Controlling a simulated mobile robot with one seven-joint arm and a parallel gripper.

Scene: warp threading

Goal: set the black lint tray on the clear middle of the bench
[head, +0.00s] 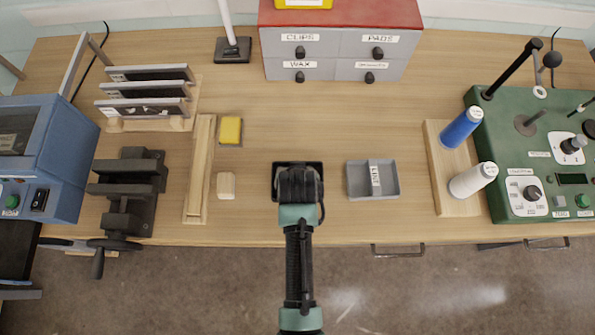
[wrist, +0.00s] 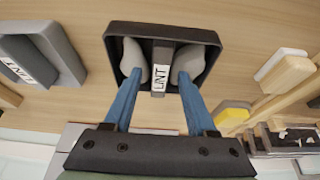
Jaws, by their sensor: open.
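The black lint tray (head: 318,167) sits on the bench near the front middle, mostly hidden in the head view by my gripper (head: 298,186) above it. In the wrist view the black tray (wrist: 206,37) shows a grey raised bar with a LINT label across its middle. My gripper (wrist: 160,66) is open, its two grey fingertips inside the tray, one on each side of the bar. Gaps show between the fingertips and the bar. A second, grey tray (head: 356,188), also labelled LINT, lies just to the right; it also shows in the wrist view (wrist: 66,51).
A wooden block (head: 226,186), a yellow sponge (head: 230,130) and a wooden rail are on the left. A wooden board (head: 455,205) with blue and white spools stands right. A drawer cabinet (head: 340,45) is at the back. The bench (head: 310,120) behind the black tray is clear.

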